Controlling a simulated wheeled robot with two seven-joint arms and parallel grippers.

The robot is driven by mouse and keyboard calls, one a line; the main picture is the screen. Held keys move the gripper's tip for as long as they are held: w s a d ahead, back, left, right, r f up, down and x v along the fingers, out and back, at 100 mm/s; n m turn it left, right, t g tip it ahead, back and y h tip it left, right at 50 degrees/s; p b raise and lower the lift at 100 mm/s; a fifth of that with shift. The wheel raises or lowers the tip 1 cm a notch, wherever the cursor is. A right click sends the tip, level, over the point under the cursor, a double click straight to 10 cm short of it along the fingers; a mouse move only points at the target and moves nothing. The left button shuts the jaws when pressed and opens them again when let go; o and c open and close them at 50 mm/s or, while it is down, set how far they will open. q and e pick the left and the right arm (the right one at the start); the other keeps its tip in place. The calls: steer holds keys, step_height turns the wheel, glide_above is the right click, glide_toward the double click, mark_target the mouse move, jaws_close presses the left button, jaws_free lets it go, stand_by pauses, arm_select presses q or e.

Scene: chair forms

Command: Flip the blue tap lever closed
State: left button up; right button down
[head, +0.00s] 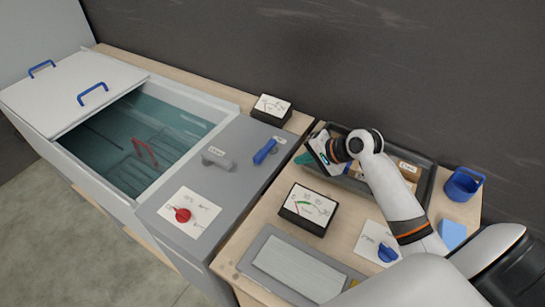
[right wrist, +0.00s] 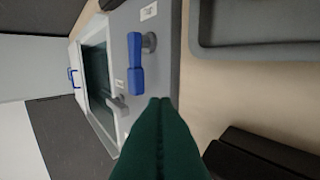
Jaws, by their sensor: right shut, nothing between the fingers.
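The blue tap lever (head: 264,152) is on the grey panel beside the water tank, near the panel's right edge. In the right wrist view the blue lever (right wrist: 135,66) is beyond my fingertips, on a round grey pivot, with a visible gap to the fingers. A grey lever (head: 217,160) sits to its left, with a small label by it. My right gripper (head: 302,158) is shut and empty, to the right of the blue lever, over the tray's edge. Its dark green fingers (right wrist: 160,102) are together in the right wrist view. My left gripper is not in view.
A grey tray (head: 427,190) lies under my right arm. A gauge (head: 308,208), a red knob (head: 182,214), a blue knob (head: 387,253) and a blue cup (head: 463,184) are around. The tank (head: 128,197) is partly covered by a white lid (head: 68,90).

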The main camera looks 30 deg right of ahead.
mark_target(265, 150)
steer(key=x, duration=0.7)
steer(key=shift+w+a+p, duration=0.15)
steer(key=shift+a+p, duration=0.05)
steer(key=shift+p, duration=0.15)
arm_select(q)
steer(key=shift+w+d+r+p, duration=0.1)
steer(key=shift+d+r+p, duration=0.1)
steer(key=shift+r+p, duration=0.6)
arm_select(e)
steer(key=shift+w+a+f, duration=0.1)
steer(key=shift+w+a, duration=0.25)
steer(key=shift+w, duration=0.25)
steer(key=shift+w+a+f, duration=0.1)
steer(key=shift+w+a, duration=0.25)
steer(key=shift+w, duration=0.3)
steer(key=shift+w+a+f, duration=0.1)
steer(key=shift+w+a, duration=0.25)
steer(key=shift+w, duration=0.25)
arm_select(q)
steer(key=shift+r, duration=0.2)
